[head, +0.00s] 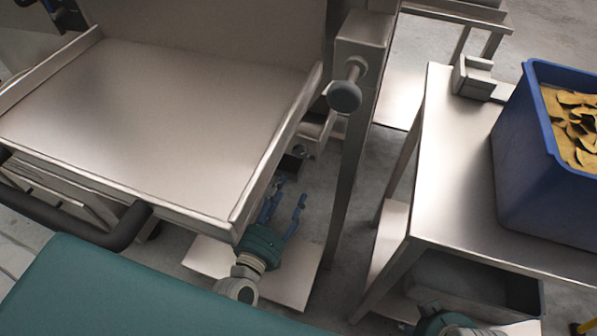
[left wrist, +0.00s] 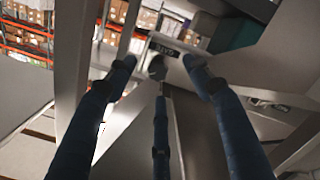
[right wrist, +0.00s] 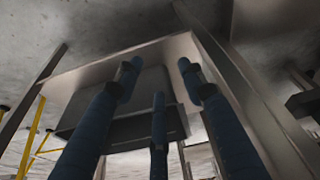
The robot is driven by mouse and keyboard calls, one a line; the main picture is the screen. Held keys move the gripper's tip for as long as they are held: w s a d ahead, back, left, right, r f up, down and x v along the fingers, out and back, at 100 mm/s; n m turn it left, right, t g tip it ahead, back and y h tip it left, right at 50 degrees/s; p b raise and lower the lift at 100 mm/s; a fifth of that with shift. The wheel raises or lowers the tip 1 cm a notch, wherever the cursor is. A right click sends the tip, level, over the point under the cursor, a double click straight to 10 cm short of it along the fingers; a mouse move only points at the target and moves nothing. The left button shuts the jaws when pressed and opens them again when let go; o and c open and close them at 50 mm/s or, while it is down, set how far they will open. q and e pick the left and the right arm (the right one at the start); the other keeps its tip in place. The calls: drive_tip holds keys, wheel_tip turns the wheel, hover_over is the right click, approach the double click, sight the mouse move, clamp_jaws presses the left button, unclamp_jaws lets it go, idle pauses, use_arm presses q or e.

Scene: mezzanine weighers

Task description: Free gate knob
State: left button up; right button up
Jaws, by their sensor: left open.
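A round dark grey knob (head: 345,95) sticks out on a short metal stem from an upright steel post (head: 359,140), at the right of a steel pan. I take it for the gate knob. My left gripper (head: 287,198) is below the pan's right corner, lower than the knob and apart from it. Its blue fingers are spread and empty; they also show in the left wrist view (left wrist: 160,66). My right gripper (right wrist: 159,78) shows spread, empty fingers in its wrist view, under a table-like surface. In the head view only its wrist shows, at the bottom right.
The steel pan (head: 150,110) with raised edges is close above my left gripper. At right, a steel table (head: 450,150) bears a blue bin (head: 535,175) of yellow-brown pieces and a small grey block (head: 473,78). A narrow floor gap lies between post and table.

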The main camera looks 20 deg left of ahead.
sight(299, 154)
use_arm(q)
drive_tip(key=shift+n+t+y, duration=0.3)
drive_tip(key=shift+n+t, duration=0.2)
drive_tip(key=shift+n, duration=0.1)
drive_tip(key=w+r, duration=0.1)
drive_tip(key=w, duration=0.2)
drive_tip(key=w+r+b, duration=0.1)
drive_tip(key=w, duration=0.3)
drive_tip(key=w+r, duration=0.1)
drive_tip(key=w, duration=0.2)
drive_tip(key=shift+w+a+b, duration=0.2)
drive_tip(key=shift+w+b, duration=0.05)
drive_tip(key=shift+b, duration=0.15)
drive_tip(key=shift+w, duration=0.35)
use_arm(e)
drive_tip(key=w+a+r+t+y, duration=0.1)
drive_tip(key=w+a+r+t, duration=0.1)
drive_tip(key=w+r+t, duration=0.2)
drive_tip(key=w, duration=0.3)
drive_tip(key=shift+w+a+r, duration=0.15)
drive_tip(key=shift+r, duration=0.2)
use_arm(q)
drive_tip(key=shift+c, duration=0.5)
drive_tip(key=c, duration=1)
